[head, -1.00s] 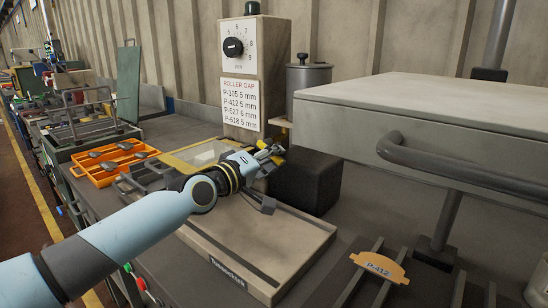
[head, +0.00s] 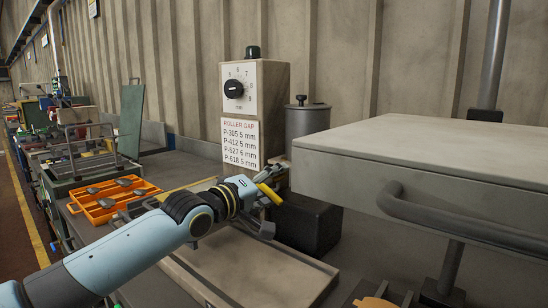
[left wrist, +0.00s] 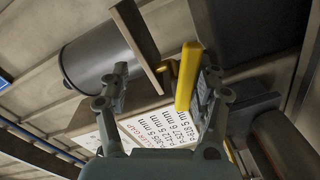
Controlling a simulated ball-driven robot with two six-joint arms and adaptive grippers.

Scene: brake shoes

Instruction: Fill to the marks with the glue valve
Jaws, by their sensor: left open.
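In the left wrist view, the left gripper (left wrist: 163,90) is open. A yellow lever (left wrist: 188,75) stands between its fingers, closer to the right-hand finger; whether they touch I cannot tell. The lever also shows in the head view (head: 269,194), partly hidden by the gripper. A grey lidded pot (head: 306,122) stands behind, and its cylinder fills the upper left of the left wrist view (left wrist: 92,62). My right gripper is out of view. No fill marks can be made out.
The gauge box (head: 271,95) carries a dial and a roller gap card (head: 240,145). A dark block (head: 308,222) sits below the gripper. A large grey housing with a bar handle (head: 440,215) blocks the right. An orange tray (head: 115,198) lies at left.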

